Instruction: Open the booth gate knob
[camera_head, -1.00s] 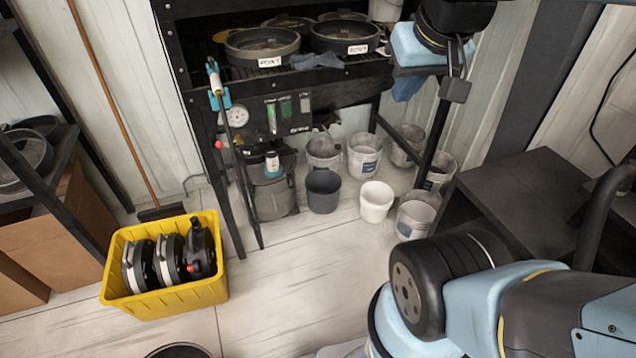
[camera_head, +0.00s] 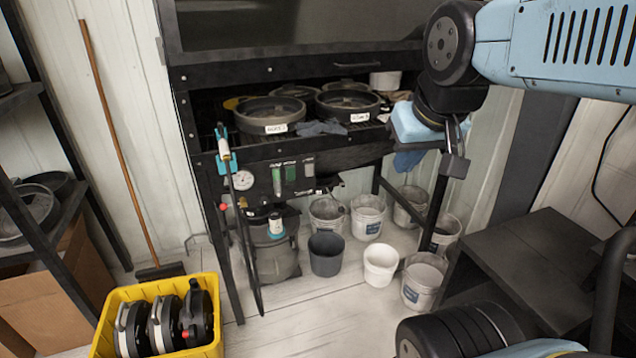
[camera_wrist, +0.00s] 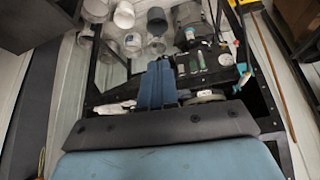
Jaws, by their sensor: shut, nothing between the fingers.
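The dark booth (camera_head: 300,160) stands ahead of me, with an open shelf of round pans and a dark upper front. Its small panel (camera_head: 292,177) carries a gauge (camera_head: 243,180) and several green and grey sliders or meters. I cannot tell which part is the gate knob. My gripper (camera_head: 405,163) has blue fingers and hangs in front of the booth's right side, right of the panel. In the wrist view my fingers (camera_wrist: 158,66) are together and empty, pointing towards the panel (camera_wrist: 195,62). They appear apart from it.
A white-and-teal spray wand (camera_head: 223,150) hangs at the booth's left post. Several buckets (camera_head: 381,265) stand beneath the booth. A yellow crate (camera_head: 105,335) with black discs is at the lower left. A dark table (camera_head: 520,260) is at the right. Floor in the middle is free.

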